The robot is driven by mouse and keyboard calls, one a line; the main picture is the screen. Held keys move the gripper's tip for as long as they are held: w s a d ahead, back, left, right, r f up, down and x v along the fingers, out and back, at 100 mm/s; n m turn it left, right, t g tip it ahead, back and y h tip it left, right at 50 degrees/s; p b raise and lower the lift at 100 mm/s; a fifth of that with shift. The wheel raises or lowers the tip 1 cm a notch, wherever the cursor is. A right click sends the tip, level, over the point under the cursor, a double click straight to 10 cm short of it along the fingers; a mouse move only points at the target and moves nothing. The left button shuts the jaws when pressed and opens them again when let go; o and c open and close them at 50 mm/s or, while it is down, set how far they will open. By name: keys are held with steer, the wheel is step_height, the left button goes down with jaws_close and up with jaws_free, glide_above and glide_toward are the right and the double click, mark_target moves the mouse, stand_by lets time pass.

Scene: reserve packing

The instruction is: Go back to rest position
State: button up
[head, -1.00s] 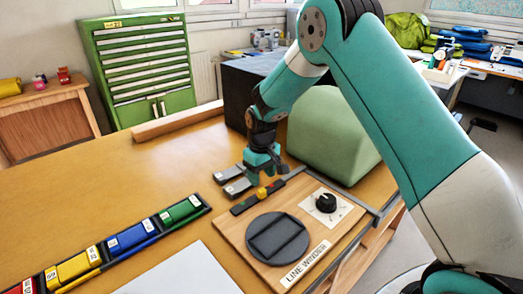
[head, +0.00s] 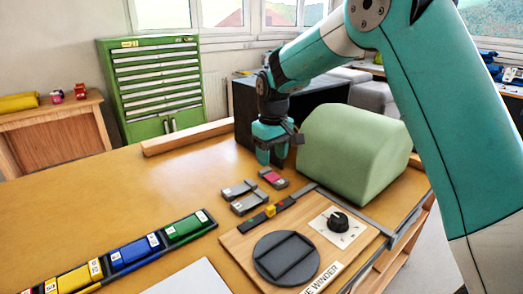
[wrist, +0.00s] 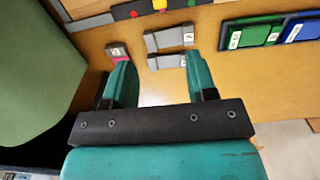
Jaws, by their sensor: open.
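My gripper (head: 277,150) is raised above the table near its back edge, left of the green padded block. In the wrist view my gripper (wrist: 160,85) shows two teal fingers spread apart with nothing between them. A small grey piece with a pink part (head: 272,178) lies on the table below and in front of the gripper. It also shows in the wrist view (wrist: 118,54), just beyond the left fingertip. Two grey holders (head: 245,197) lie beside it, and they appear ahead of the fingers in the wrist view (wrist: 168,40).
The green padded block (head: 352,150) stands right of my gripper. A wooden line winder board (head: 240,245) with a dark disc and knob lies in front. A rack of coloured cases (head: 120,255) is at front left. The table's middle left is clear.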

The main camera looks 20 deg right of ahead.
steer(key=s+a+r+n+y, duration=0.1)
steer(key=s+a+r, duration=0.1)
steer(key=s, duration=0.9)
steer(key=s+a+r+n+y, duration=0.1)
steer(key=s+a, duration=0.4)
steer(key=s, duration=0.6)
steer(key=s+a+r+n+y, duration=0.1)
steer(key=s+a+r+y, duration=0.1)
steer(key=s, duration=0.8)
step_height(320, 180, up, 2)
steer(key=shift+s+a, duration=0.4)
steer(key=shift+a, duration=0.3)
